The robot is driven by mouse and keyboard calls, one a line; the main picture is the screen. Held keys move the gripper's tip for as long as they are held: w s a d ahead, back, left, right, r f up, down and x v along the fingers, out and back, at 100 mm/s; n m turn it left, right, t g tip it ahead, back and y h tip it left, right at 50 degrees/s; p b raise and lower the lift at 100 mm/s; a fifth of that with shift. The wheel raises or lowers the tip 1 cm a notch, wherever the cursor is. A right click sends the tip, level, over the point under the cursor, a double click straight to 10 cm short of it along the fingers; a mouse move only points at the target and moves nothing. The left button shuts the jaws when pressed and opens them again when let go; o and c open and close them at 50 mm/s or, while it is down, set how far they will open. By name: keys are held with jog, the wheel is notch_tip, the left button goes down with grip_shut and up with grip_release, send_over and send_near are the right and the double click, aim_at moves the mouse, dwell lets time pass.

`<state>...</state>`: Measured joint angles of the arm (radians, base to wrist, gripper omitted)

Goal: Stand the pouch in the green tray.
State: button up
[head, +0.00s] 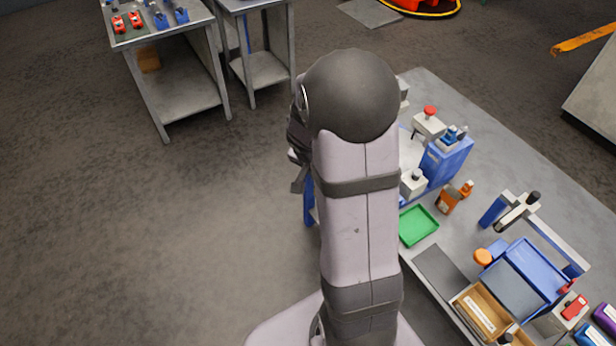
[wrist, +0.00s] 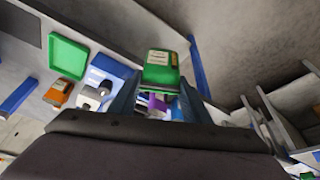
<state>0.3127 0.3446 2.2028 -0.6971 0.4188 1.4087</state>
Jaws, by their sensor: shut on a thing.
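The pouch (wrist: 161,74), green with a pale label, is in my gripper (wrist: 158,92) in the wrist view. The two fingers close on it from both sides, and its lower part is hidden by the gripper. In the head view my arm hides the pouch and most of the gripper. The green tray (head: 418,226) lies flat and empty on the grey bench, right of my arm. It also shows at the upper left of the wrist view (wrist: 68,56), apart from the pouch.
An orange container (head: 447,200) stands beside the green tray. A white-and-grey device (head: 413,183) and a blue box (head: 446,160) stand behind the tray. A blue tray (head: 533,272) and a cardboard box (head: 482,308) are farther right. Open floor lies left of my arm.

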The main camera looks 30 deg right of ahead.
jog(key=s+d+r+m+g+y+p, duration=0.1)
jog(key=s+d+m+g+y+p, duration=0.2)
jog(key=s+d+m, duration=1.4)
jog(key=s+m+g+p, duration=0.1)
jog(key=m+g, duration=0.2)
jog(key=m, duration=0.3)
jog(key=shift+s+d+r+y, duration=0.2)
jog(key=shift+s+d+y, duration=0.1)
jog(key=shift+s+y, duration=0.1)
jog(key=shift+f, duration=0.15)
jog(key=shift+f+b, duration=2.85)
jog(key=shift+f, duration=1.3)
jog(key=shift+f+b, duration=0.15)
jog(key=shift+b, duration=0.15)
jog(key=o, duration=1.1)
